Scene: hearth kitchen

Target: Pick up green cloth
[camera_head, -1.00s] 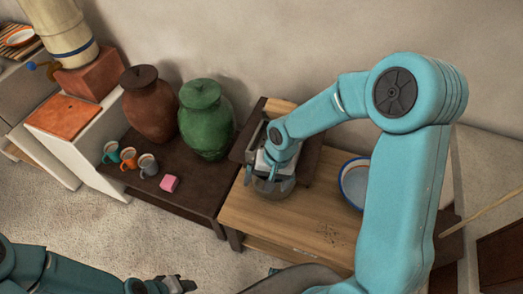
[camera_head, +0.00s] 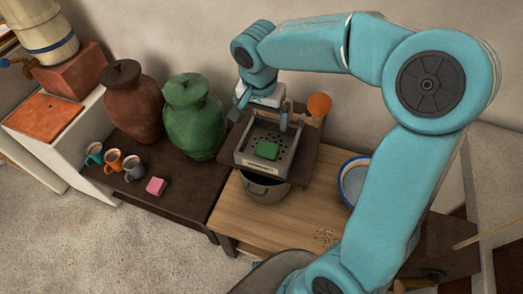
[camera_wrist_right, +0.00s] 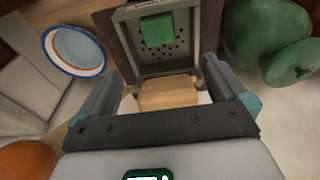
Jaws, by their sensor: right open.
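The green cloth (camera_head: 267,149) is a small folded block lying on the perforated floor of a grey tray (camera_head: 263,170). In the right wrist view the cloth (camera_wrist_right: 157,30) shows near the top, inside the tray. My right gripper (camera_head: 262,108) is above the back part of the tray, open and empty. Its fingers in the right wrist view (camera_wrist_right: 163,85) are spread wide, with nothing between them touching. The cloth is apart from the fingers. My left gripper is out of view.
A green jar (camera_head: 193,120) is to the left, and a blue-rimmed bowl (camera_head: 352,182) to the right. An orange ball (camera_head: 319,104) is close beside my right gripper. Mugs and a pink block (camera_head: 156,186) sit farther left.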

